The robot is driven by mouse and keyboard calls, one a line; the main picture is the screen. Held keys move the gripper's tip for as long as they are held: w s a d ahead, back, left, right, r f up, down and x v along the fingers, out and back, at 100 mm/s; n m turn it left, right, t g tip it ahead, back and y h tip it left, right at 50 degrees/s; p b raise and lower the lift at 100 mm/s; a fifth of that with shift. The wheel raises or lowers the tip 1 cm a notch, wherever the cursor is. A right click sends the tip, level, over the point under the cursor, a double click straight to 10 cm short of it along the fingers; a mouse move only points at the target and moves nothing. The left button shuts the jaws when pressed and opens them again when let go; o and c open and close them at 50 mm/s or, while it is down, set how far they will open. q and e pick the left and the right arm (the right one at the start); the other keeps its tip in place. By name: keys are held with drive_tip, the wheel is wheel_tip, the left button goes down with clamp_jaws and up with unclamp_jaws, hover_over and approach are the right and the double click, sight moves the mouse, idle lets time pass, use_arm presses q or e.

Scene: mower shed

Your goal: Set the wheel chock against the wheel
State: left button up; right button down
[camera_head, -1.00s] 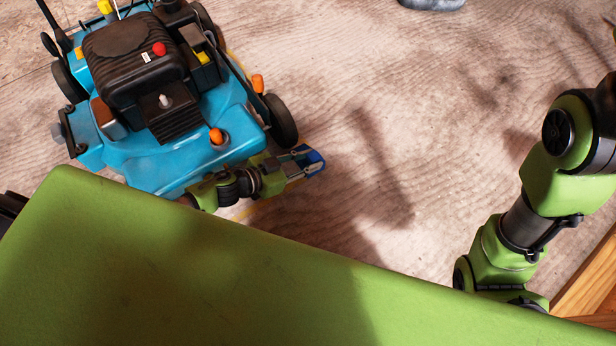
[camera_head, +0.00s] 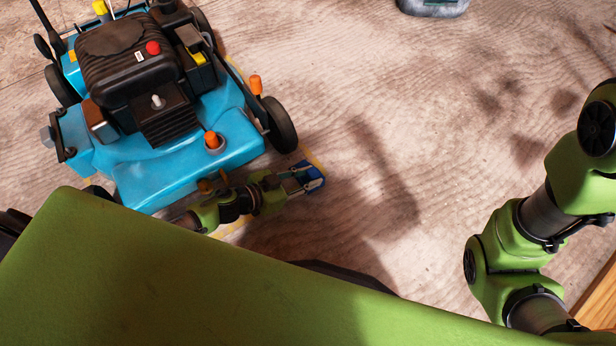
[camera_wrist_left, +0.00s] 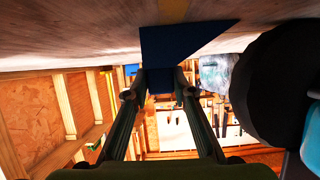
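The blue wheel chock (camera_head: 312,179) is held by my left gripper (camera_head: 299,182) close to the floor. The mower's near right wheel (camera_head: 281,126) is black, and the chock is apart from it, below and to the right in the head view. In the left wrist view, the chock (camera_wrist_left: 172,44) is a dark blue wedge between the fingertips of my left gripper (camera_wrist_left: 162,88), which is shut on it. The wheel (camera_wrist_left: 270,90) fills the right side there, with a gap to the chock. My right arm shows at the right of the head view, but its gripper is out of view.
The blue mower (camera_head: 160,140) stands at the left on a wooden floor (camera_head: 430,150), with a yellow line (camera_head: 313,158) by the chock. A grey object (camera_head: 433,8) sits at the top edge. The floor right of the chock is clear.

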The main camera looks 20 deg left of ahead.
use_arm(q)
drive_tip(key=o, duration=0.4)
